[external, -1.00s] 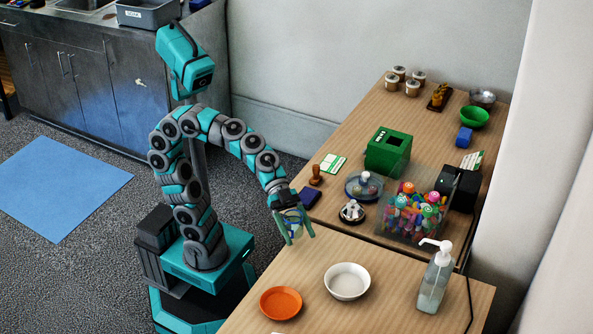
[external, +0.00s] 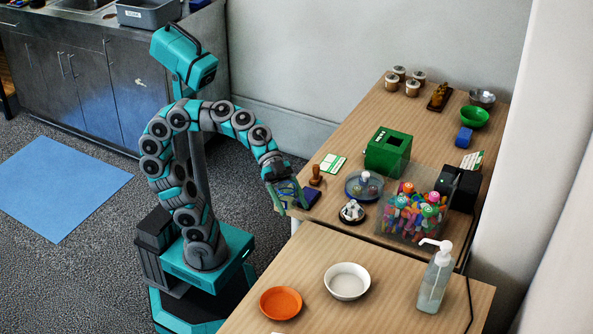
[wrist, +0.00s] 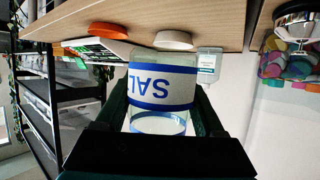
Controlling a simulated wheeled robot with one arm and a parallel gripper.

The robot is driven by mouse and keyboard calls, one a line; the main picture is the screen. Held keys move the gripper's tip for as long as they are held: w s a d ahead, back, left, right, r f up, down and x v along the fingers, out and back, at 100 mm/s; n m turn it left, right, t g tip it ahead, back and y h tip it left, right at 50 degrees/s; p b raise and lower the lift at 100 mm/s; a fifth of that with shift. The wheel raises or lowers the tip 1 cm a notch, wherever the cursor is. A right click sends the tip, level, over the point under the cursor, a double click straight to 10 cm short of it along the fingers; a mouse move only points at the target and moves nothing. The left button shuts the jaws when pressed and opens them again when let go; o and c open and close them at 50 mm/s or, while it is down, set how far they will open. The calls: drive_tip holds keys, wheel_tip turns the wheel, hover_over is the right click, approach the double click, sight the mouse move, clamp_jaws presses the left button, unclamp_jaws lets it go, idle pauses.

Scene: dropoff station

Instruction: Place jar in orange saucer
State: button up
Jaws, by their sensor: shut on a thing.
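My gripper (external: 290,201) is shut on a clear jar (wrist: 162,95) with a white label, blue bands and the letters "SAL", upside down in the wrist view. In the external view the jar is small and mostly hidden between the fingers. My gripper is off the left edge of the tables, near the stamp and dark blue pad. The orange saucer (external: 281,303) lies empty on the near table, in front of and below my gripper in the picture. It also shows at the upper left of the wrist view (wrist: 108,29).
A white bowl (external: 347,281) stands right of the saucer, and a pump bottle (external: 435,278) farther right. A bell (external: 352,212), a lidded glass dish (external: 363,187) and a clear bin of colourful items (external: 412,218) crowd the far table. The near table around the saucer is mostly clear.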

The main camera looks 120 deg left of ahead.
drive_tip(key=w+d+m+g+h+b, duration=0.35)
drive_tip(key=w+d, duration=0.55)
drive_tip(key=d, duration=0.3)
drive_tip(key=s+d+f+m+g+h, duration=0.25)
drive_tip(key=s+d+m+g, duration=0.45)
drive_tip(key=s, duration=0.4)
hover_over(277, 313)
drive_tip(key=shift+f+n+t, duration=0.35)
drive_tip(key=shift+f+t, duration=0.1)
drive_tip(key=shift+f, duration=2.1)
drive_tip(key=shift+f, duration=0.2)
drive_tip(key=o, duration=1.5)
